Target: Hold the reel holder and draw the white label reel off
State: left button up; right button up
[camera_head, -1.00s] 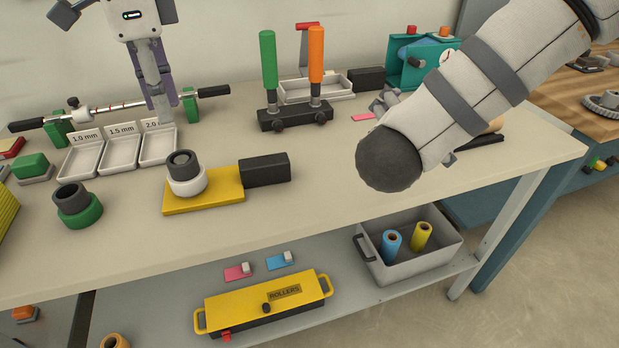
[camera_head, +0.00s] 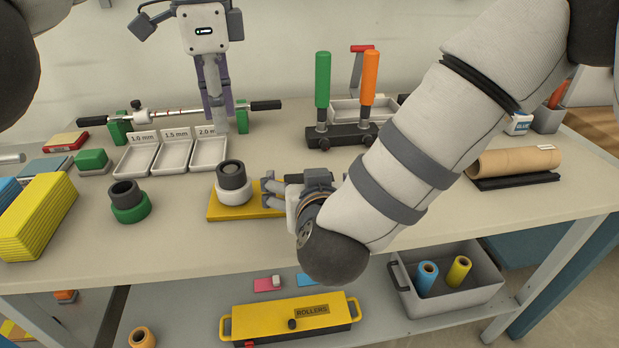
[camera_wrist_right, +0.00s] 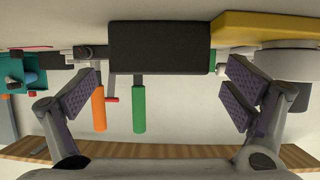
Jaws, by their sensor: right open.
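The white label reel (camera_head: 236,193) sits around a dark core (camera_head: 232,174) on the reel holder's yellow base (camera_head: 223,213) near the middle of the table. The holder's black block is mostly hidden by my right gripper (camera_head: 266,193) in the head view. In the right wrist view, which is upside down, the black block (camera_wrist_right: 160,48) lies ahead between the open, empty fingers, and the white reel (camera_wrist_right: 280,58) is partly behind one finger. My left gripper (camera_head: 215,122) hangs fingers down behind the reel, beside the 2.0 mm tray. Its opening is unclear.
Three labelled trays (camera_head: 166,152) stand behind left. A green reel with a dark core (camera_head: 129,205) is left of the holder. A stand with green and orange handles (camera_head: 345,135) is behind right. A yellow stack (camera_head: 40,215) is at far left, a cardboard tube (camera_head: 515,161) at right.

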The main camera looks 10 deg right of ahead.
jog(key=shift+x, duration=1.35)
jog(key=shift+r, duration=0.1)
jog(key=shift+c, duration=0.6)
jog(key=c, duration=1.3)
jog(key=shift+o, duration=0.2)
